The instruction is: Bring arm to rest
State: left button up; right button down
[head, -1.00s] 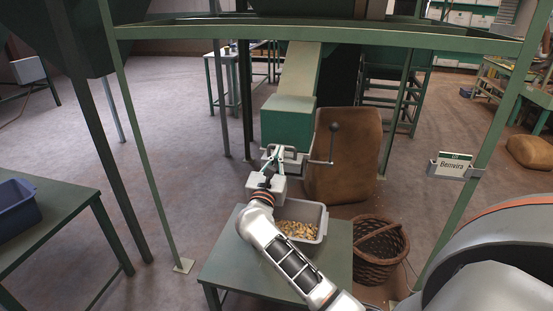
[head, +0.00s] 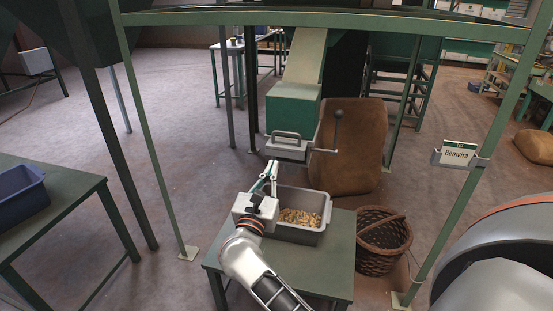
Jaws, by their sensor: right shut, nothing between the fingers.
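My right gripper (head: 268,175) is shut and empty. It sits above the left back edge of a grey tray (head: 290,236), just below and in front of the hopper's slide gate (head: 286,148), apart from its grey handle. The tray holds a heap of nuts (head: 300,217) and stands on a small green table (head: 336,262). The gate is at the mouth of the green chute (head: 290,108), with a crank lever (head: 338,130) at its right. My left gripper is not in view.
A wicker basket (head: 382,240) stands on the floor right of the table. A brown sack (head: 350,150) stands behind. Green frame posts rise on both sides, with a sign reading Bemvira (head: 457,155) on the right one. A blue bin (head: 20,194) is on the left table.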

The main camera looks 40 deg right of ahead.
jog(key=s+a+f+n+t+y+p, duration=0.1)
jog(key=s+a+f+n+t+y, duration=0.3)
jog(key=n, duration=0.7)
jog(key=s+a+n+t+y+p, duration=0.1)
jog(key=a+n+y, duration=0.55)
jog(key=n, duration=0.35)
jog(key=s+a+f+n+t+y+p, duration=0.1)
jog(key=s+a+f+n+t+y, duration=0.3)
jog(key=n, duration=0.7)
pick_arm(q)
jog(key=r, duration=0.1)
jog(key=p, duration=0.1)
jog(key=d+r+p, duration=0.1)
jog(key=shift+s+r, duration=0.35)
pick_arm(e)
jog(key=s+a+f+n+g+y, duration=0.2)
jog(key=s+f+n+g, duration=0.9)
jog(key=s+f+n, duration=0.7)
notch_tip(320, 180, down, 4)
jog(key=shift+f+y, duration=0.15)
jog(key=shift+y, duration=0.6)
